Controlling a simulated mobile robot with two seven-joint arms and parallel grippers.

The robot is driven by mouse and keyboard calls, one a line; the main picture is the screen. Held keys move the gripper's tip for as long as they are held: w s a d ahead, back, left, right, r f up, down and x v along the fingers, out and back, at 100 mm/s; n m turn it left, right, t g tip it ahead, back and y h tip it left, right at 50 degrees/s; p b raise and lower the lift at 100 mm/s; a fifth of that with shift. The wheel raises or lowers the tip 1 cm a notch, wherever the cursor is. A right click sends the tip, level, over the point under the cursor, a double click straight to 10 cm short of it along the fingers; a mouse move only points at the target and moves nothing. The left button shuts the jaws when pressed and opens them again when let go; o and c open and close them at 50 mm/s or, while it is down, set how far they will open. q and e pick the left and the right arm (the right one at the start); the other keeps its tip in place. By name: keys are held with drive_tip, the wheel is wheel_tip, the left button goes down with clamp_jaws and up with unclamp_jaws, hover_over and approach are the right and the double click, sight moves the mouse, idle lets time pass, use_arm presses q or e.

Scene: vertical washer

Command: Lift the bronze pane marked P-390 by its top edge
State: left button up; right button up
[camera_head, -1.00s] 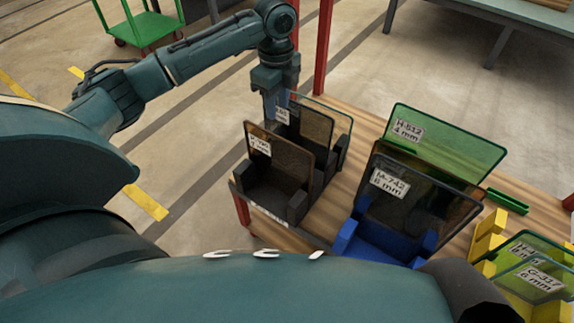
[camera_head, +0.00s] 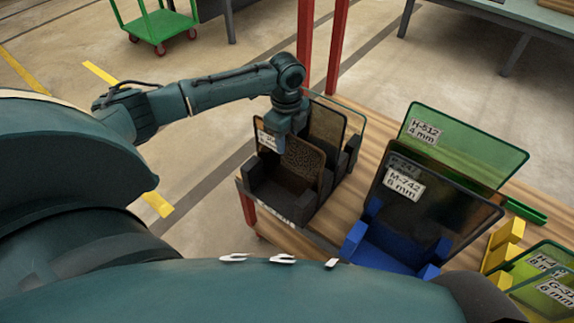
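A bronze-brown pane (camera_head: 301,162) stands in the front slot of a black rack (camera_head: 277,196) on the wooden table. Its white label at the upper left is partly covered by my gripper, and the marking cannot be read fully. My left gripper (camera_head: 281,146) points down at the top edge of this pane, left of its middle. The fingertips overlap the edge in the picture; whether they are open or closed on it is not clear. Another brown pane (camera_head: 327,127) and a clear pane (camera_head: 350,122) stand behind it. My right gripper is not in view.
To the right, a blue rack (camera_head: 385,246) holds dark pane M-742 (camera_head: 440,205). Green pane H-512 (camera_head: 465,150) stands behind it. A yellow rack (camera_head: 503,240) with greenish panes is at the lower right. A red post (camera_head: 338,48) rises behind the table.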

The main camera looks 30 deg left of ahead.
use_arm(q)
drive_tip(key=shift+f, duration=0.55)
clamp_jaws()
idle(0.8)
drive_tip(key=shift+w+r, duration=0.1)
drive_tip(key=shift+r, duration=0.1)
